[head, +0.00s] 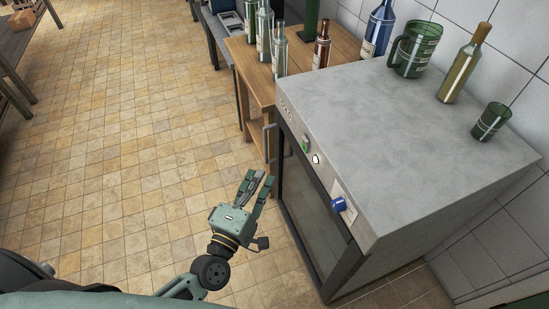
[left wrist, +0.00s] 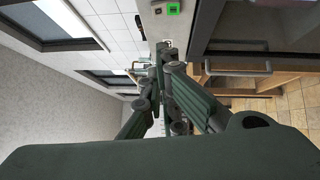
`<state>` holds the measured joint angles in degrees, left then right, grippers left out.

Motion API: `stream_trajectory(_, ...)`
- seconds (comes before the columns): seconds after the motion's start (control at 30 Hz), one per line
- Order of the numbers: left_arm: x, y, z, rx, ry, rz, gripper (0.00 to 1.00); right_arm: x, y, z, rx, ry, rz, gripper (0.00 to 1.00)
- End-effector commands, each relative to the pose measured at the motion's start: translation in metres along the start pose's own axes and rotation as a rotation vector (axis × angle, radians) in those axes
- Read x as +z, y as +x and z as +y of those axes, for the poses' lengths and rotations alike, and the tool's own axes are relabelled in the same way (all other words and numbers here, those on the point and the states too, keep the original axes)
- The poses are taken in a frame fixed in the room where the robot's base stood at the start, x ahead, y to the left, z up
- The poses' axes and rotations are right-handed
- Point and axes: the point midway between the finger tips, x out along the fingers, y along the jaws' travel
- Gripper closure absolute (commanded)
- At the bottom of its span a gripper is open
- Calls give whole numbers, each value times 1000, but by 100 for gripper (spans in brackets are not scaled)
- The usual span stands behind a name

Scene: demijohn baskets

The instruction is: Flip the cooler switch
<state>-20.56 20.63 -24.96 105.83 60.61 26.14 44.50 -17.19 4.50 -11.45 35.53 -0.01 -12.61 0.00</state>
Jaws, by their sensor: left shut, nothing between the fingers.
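The cooler (head: 395,115) is a grey box with a flat top and a dark glass door, at the right of the head view. Its front strip carries a small green switch (head: 305,144), a white round knob (head: 315,159) and a blue part (head: 339,204). In the left wrist view the green switch (left wrist: 173,8) shows at the top edge. My left gripper (head: 260,178) is shut and empty, in front of the cooler and apart from it. Its fingers also show in the left wrist view (left wrist: 165,65). Which way the switch is set cannot be told. My right gripper is out of view.
A green mug (head: 414,49), an amber bottle (head: 464,66) and a green cup (head: 491,121) stand on the cooler. A wooden table (head: 252,65) with several bottles adjoins it. The door handle (head: 269,143) sticks out. The tiled floor (head: 130,130) at left is clear.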

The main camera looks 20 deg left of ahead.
Motion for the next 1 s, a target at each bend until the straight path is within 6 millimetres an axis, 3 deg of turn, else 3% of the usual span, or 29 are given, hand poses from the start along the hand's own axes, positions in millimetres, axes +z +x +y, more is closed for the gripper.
stream_trajectory(0.5, 2, 100, 1, 2, -1, 0, 100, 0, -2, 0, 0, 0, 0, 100)
stream_trajectory(0.7, 22, 117, 1, 0, 0, 0, 100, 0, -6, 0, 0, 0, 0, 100)
stream_trajectory(1.0, 28, 123, 0, -1, 2, 0, 100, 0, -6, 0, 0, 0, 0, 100)
